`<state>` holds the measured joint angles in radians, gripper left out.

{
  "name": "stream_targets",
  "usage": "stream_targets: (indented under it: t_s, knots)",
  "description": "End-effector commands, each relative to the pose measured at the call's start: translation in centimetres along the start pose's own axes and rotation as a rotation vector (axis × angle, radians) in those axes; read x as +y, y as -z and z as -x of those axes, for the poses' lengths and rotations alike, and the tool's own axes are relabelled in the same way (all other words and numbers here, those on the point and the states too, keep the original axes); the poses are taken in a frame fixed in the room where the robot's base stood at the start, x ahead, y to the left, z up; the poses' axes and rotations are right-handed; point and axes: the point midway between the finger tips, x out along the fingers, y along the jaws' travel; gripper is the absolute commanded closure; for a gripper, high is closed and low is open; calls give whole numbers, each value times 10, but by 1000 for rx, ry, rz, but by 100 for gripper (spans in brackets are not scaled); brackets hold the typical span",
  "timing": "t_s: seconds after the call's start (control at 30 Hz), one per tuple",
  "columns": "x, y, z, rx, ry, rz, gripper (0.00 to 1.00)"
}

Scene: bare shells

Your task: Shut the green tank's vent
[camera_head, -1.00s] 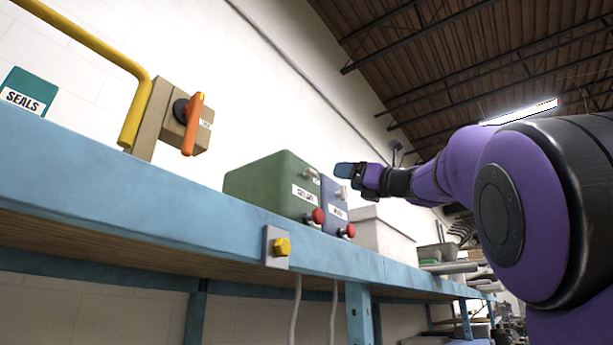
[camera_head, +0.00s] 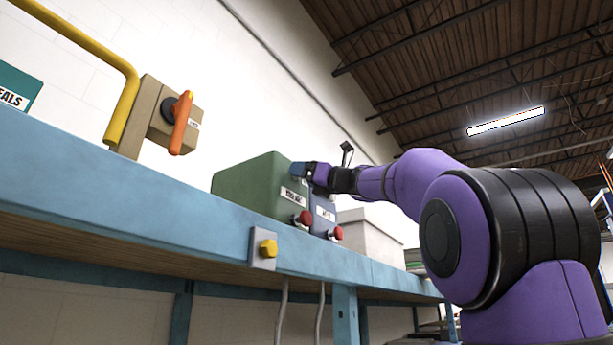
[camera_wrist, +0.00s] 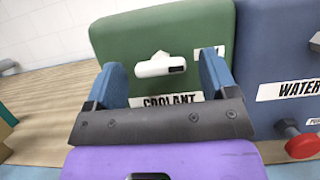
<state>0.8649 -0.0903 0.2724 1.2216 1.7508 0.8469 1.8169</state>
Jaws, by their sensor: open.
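The green tank (camera_head: 248,186) stands on the blue bench, and it also shows in the wrist view (camera_wrist: 122,40) with a COOLANT label. Its vent, a white lever (camera_wrist: 160,66), lies roughly level on the front face. My gripper (camera_wrist: 158,82) is open, its two blue fingers to the left and right of the lever; I cannot tell whether they touch it. In the head view my gripper (camera_head: 299,170) is at the tank's upper right front and hides the lever. A red knob (camera_head: 303,217) is low on the tank's front.
A blue WATER tank (camera_wrist: 276,50) with its own red knob (camera_wrist: 302,144) stands close on the right.

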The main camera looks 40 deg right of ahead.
Motion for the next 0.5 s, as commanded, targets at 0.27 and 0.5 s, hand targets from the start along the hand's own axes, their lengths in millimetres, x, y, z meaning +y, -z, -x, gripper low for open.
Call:
stream_targets:
  t_s: [0.27,0.5]
  knots:
    - [0,0,0,0,0,0,65]
    - [0,0,0,1,-4,8,71]
